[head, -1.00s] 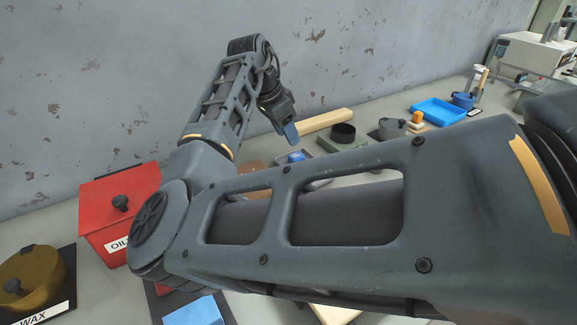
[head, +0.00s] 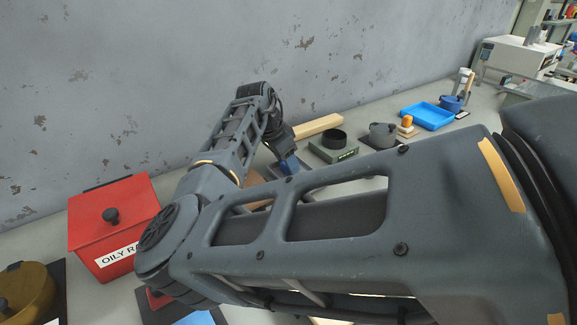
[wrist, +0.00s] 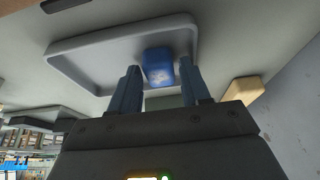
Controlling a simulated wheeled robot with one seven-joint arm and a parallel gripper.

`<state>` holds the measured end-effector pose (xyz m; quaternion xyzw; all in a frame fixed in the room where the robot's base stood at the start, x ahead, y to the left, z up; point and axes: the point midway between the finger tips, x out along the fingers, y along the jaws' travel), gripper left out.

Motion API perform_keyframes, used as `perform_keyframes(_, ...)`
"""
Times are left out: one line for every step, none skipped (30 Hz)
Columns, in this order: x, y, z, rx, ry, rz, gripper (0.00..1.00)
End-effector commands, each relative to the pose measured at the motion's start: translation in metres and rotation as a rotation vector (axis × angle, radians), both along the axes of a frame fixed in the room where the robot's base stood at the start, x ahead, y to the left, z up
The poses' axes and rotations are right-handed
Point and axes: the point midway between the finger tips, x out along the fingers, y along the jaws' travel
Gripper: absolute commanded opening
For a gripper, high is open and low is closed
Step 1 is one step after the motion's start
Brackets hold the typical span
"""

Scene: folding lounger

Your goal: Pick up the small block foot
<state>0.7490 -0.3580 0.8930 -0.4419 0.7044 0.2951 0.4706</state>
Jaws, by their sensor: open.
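A small blue block with a pale patch, seemingly the block foot (wrist: 158,62), lies in a shallow grey tray (wrist: 75,70) in the wrist view. My gripper (wrist: 160,80) is open, with one finger on each side of the block in that picture. The block appears a little beyond the fingertips, and I cannot tell whether they touch it. In the head view my gripper (head: 288,166) points down low over the tray area. My own arm hides most of the tray and the block there.
A wooden bar (head: 318,125) lies behind my gripper. A green box with a black ring (head: 334,143), a grey lidded pot (head: 383,134) and a blue tray (head: 427,116) stand to the right. A red oily-rag bin (head: 115,225) stands at left. The wall is close behind.

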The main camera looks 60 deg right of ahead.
Motion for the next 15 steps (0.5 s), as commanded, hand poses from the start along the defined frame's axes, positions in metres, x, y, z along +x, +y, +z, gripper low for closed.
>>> perform_keyframes(0.0, 0.0, 0.0, 0.0, 0.0, 0.0, 0.47)
perform_keyframes(0.0, 0.0, 0.0, 0.0, 0.0, 0.0, 0.47)
perform_keyframes(0.0, 0.0, 0.0, 0.0, 0.0, 0.0, 0.44)
perform_keyframes(0.0, 0.0, 0.0001, 0.0, 0.0, 0.0, 0.41)
perform_keyframes(0.0, 0.0, 0.0001, 0.0, 0.0, 0.0, 0.38)
perform_keyframes(0.0, 0.0001, 0.0002, 0.0, 0.0, 0.0, 0.34)
perform_keyframes(0.0, 0.0001, 0.0002, 0.0, 0.0, 0.0, 0.32)
perform_keyframes(0.0, 0.0001, 0.0002, 0.0, 0.0, 0.0, 0.29)
perform_keyframes(0.0, 0.0001, 0.0003, 0.0, 0.0, 0.0, 0.25)
perform_keyframes(0.0, 0.0001, 0.0003, 0.0, 0.0, 0.0, 0.22)
perform_keyframes(0.0001, 0.0001, 0.0003, 0.0, 0.0, 0.0, 0.19)
perform_keyframes(0.0, 0.0001, 0.0003, 0.0, 0.0, 0.0, 0.15)
perform_keyframes(0.0, 0.0001, 0.0003, 0.0, 0.0, 0.0, 0.12)
perform_keyframes(0.0, 0.0001, 0.0003, 0.0, 0.0, 0.0, 0.09)
perform_keyframes(0.0002, 0.0001, 0.0004, 0.0, 0.0, 0.0, 0.06)
